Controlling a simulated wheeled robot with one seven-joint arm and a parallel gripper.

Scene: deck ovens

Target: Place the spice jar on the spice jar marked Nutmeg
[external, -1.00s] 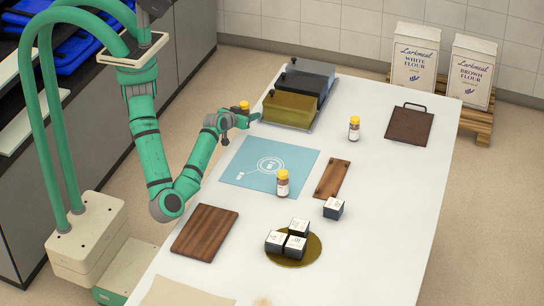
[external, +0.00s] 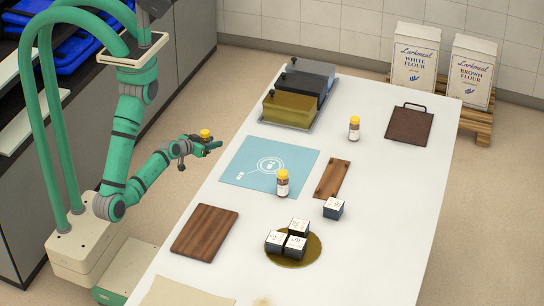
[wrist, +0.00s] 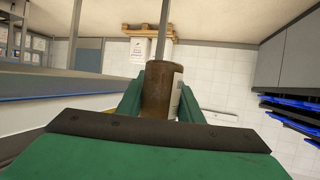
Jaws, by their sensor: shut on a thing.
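My gripper (external: 203,147) is shut on a spice jar (external: 205,135) with a yellow lid, held up off the table's left edge. In the wrist view the brown jar (wrist: 161,90) with a pale label sits between the green fingers. A second yellow-lidded spice jar (external: 283,184) stands upright at the lower right edge of the blue mat. A third one (external: 354,129) stands farther back, to the right. The label words on the jars are too small to read, so I cannot tell which is Nutmeg.
A blue mat (external: 250,172) lies near my gripper. Around it are dark and brown boards (external: 205,232), a small wooden board (external: 323,190), a dark box (external: 334,209), and a round gold plate (external: 312,255) with boxes. Lidded bins (external: 290,108) stand at the back.

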